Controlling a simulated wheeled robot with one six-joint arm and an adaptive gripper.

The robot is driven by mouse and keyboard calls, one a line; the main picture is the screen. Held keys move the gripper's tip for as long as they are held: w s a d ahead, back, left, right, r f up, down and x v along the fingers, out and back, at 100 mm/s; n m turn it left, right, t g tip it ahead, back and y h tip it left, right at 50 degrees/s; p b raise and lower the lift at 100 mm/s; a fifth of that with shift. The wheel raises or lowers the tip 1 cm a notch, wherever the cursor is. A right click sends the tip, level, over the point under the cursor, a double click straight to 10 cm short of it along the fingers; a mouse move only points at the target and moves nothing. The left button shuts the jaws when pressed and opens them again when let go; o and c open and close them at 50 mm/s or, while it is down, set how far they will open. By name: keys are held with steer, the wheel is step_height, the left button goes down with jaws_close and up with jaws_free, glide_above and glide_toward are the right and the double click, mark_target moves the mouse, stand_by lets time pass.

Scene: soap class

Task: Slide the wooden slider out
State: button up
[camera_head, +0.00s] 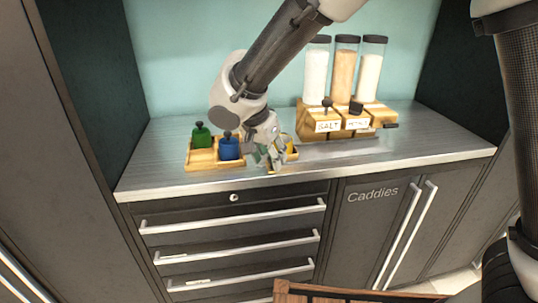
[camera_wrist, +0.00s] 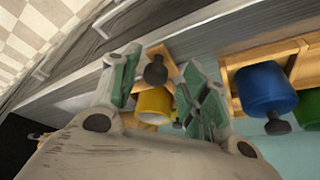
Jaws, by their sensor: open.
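A wooden tray (camera_head: 203,168) on the metal counter holds a green pot (camera_head: 200,135), a blue pot (camera_head: 228,148) and a yellow pot (camera_wrist: 153,105). A light wooden piece with a black knob (camera_wrist: 155,71), seemingly the wooden slider (camera_wrist: 163,56), shows at the tray's end in the wrist view. My gripper (camera_wrist: 160,68) is open, its green-padded fingers either side of the black knob in that view; contact cannot be told. In the head view my gripper (camera_head: 268,160) is low at the tray's right part and hides much of it and the slider.
A wooden dispenser (camera_head: 320,125) with three tall jars (camera_head: 345,70) and a SALT label stands right of my gripper. The counter (camera_head: 430,145) is free at the far right. Drawers with bar handles (camera_head: 235,215) and a Caddies cabinet (camera_head: 370,230) are below.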

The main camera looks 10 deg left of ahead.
steer(key=v, duration=1.2)
steer(key=s+d+v, duration=0.1)
steer(key=v, duration=0.8)
steer(key=shift+d+r, duration=0.2)
steer(key=shift+d, duration=0.3)
steer(key=shift+s, duration=0.1)
stand_by(0.4)
